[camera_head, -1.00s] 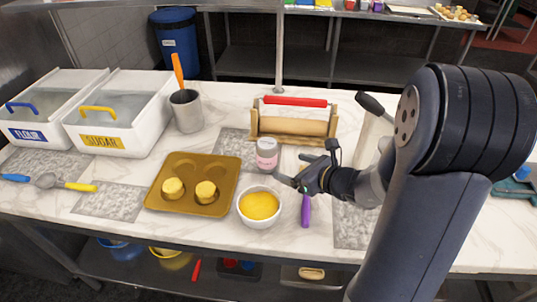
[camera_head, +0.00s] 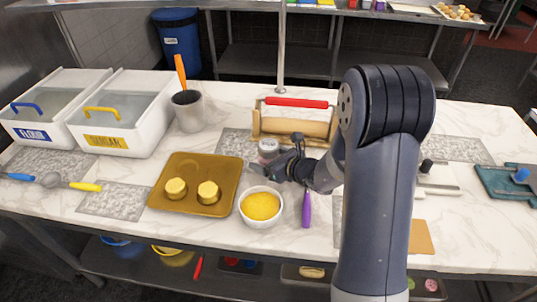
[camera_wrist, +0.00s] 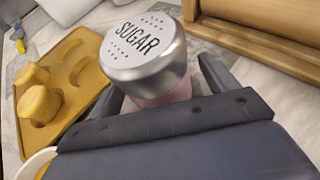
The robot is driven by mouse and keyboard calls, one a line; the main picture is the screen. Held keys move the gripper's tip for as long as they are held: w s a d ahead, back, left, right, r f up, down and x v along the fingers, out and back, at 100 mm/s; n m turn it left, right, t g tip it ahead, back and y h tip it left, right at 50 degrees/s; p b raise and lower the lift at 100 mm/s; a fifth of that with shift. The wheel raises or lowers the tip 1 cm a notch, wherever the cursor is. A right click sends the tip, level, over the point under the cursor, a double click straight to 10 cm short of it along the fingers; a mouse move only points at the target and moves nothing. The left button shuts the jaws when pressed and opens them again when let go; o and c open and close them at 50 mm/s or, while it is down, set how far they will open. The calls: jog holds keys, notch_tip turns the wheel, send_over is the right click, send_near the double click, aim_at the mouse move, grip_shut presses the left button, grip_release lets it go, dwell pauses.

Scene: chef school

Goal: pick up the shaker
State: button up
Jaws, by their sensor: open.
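The shaker (camera_head: 268,147) stands upright on the marble counter, in front of the rolling pin stand. In the wrist view its silver lid (camera_wrist: 145,47) reads "SUGAR", with a pink band below it. My gripper (camera_head: 266,171) is at the shaker, low over the counter, and hides its lower part in the head view. In the wrist view my gripper (camera_wrist: 160,92) is open, with one finger on each side of the shaker's body. I cannot tell whether either finger touches it.
A white bowl of yellow filling (camera_head: 261,205) sits just in front of my gripper. A golden baking tray (camera_head: 222,170) with two pastries lies to the left. The rolling pin stand (camera_head: 294,124) is close behind. A purple-handled tool (camera_head: 306,208) lies right of the bowl.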

jog(key=c, duration=1.1)
jog(key=shift+c, duration=0.4)
jog(key=shift+r, duration=0.15)
